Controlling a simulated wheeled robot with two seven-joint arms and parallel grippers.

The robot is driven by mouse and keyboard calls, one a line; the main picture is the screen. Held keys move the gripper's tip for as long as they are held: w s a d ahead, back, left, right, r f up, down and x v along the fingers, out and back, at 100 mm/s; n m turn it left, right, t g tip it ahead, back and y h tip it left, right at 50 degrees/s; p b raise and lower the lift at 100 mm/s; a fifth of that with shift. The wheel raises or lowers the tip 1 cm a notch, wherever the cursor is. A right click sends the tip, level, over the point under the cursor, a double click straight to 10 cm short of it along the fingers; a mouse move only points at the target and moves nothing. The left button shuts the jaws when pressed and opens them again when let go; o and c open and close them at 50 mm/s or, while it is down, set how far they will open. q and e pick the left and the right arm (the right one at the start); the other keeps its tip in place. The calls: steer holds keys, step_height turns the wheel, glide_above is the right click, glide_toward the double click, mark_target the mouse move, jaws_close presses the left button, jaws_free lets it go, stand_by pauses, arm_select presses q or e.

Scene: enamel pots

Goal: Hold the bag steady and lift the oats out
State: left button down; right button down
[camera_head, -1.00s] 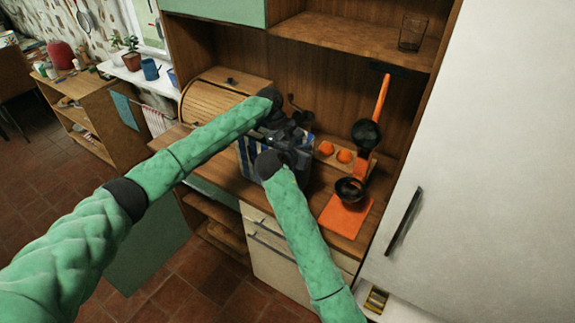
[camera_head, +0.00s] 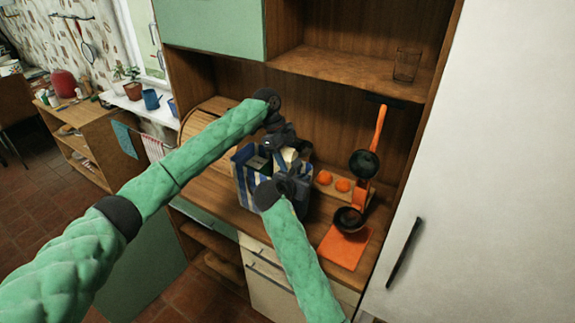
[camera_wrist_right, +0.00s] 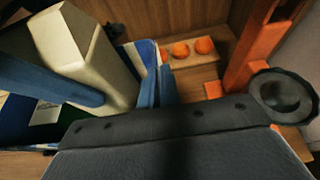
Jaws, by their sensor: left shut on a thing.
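The blue-and-white striped bag (camera_head: 244,176) stands on the wooden counter, partly hidden by my arms. A cream box, apparently the oats (camera_head: 290,155), shows at the bag's mouth below my left gripper (camera_head: 287,146), which is shut on it. In the right wrist view the cream box (camera_wrist_right: 88,50) is large at upper left. My right gripper (camera_head: 284,181) is at the bag's front right rim. In the right wrist view the striped bag wall (camera_wrist_right: 150,58) lies directly ahead of the dark gripper body; whether the jaws are closed on it is unclear.
A wooden holder with orange balls (camera_head: 342,185) is right of the bag. An orange stand with dark ladles (camera_head: 364,164) and an orange mat (camera_head: 345,247) are further right. A roll-top bread box (camera_head: 205,125) stands behind left; a glass (camera_head: 406,65) is on the shelf above.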

steer(key=c, duration=1.6)
jaws_free()
steer(key=shift+o, duration=0.2)
